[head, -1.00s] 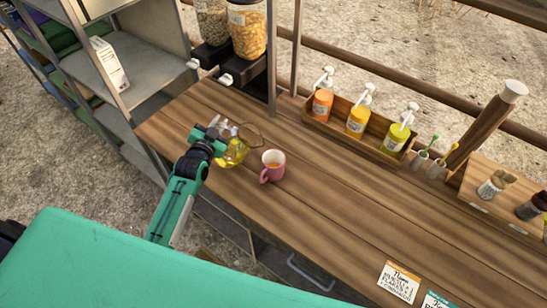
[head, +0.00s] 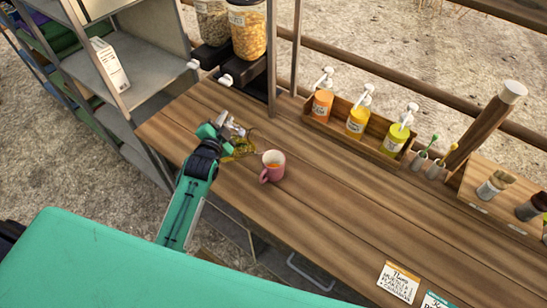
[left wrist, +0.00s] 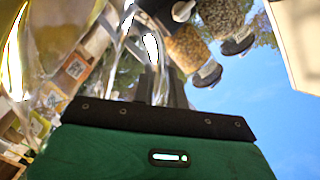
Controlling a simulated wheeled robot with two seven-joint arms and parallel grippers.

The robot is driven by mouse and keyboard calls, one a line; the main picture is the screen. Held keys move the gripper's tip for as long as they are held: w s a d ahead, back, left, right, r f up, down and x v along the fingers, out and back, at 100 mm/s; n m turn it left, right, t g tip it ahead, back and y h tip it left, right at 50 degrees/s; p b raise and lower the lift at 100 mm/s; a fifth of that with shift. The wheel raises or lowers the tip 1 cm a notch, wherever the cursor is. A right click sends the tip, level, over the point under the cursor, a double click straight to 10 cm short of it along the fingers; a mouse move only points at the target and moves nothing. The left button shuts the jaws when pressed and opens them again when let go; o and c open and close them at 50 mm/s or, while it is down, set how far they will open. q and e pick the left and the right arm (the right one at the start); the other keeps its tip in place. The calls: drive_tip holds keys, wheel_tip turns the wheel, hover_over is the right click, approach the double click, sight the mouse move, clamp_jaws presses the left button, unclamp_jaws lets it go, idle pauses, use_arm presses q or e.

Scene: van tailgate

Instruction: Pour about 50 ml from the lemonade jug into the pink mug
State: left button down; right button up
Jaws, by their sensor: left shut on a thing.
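The pink mug (head: 273,165) stands upright on the wooden counter, with something orange showing inside it. The glass lemonade jug (head: 242,148), with yellow liquid in it, is just left of the mug and looks tilted toward it. My left gripper (head: 232,128) is shut on the jug and partly hides it. I cannot tell whether liquid is leaving the jug. In the left wrist view the clear glass and yellow liquid of the jug (left wrist: 38,50) fill the left side. My right gripper is not in view.
Dispensers of dry food (head: 248,30) stand at the back left. A wooden rack (head: 355,137) of pump bottles is at the back, right of the mug. Cards (head: 399,282) lie at the front right. The counter (head: 340,210) right of the mug is clear.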

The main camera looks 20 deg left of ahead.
sight(234, 132)
use_arm(q)
drive_tip(key=shift+d+r+m, duration=0.4)
drive_tip(key=shift+r, duration=0.4)
drive_tip(key=shift+d+r+m, duration=0.7)
drive_tip(key=shift+r+m, duration=0.15)
drive_tip(key=shift+m, duration=0.05)
drive_tip(key=shift+d+r+p, duration=0.1)
drive_tip(key=shift+d+p, duration=0.25)
drive_tip(key=shift+p, duration=0.1)
drive_tip(key=shift+d, duration=0.75)
idle(1.1)
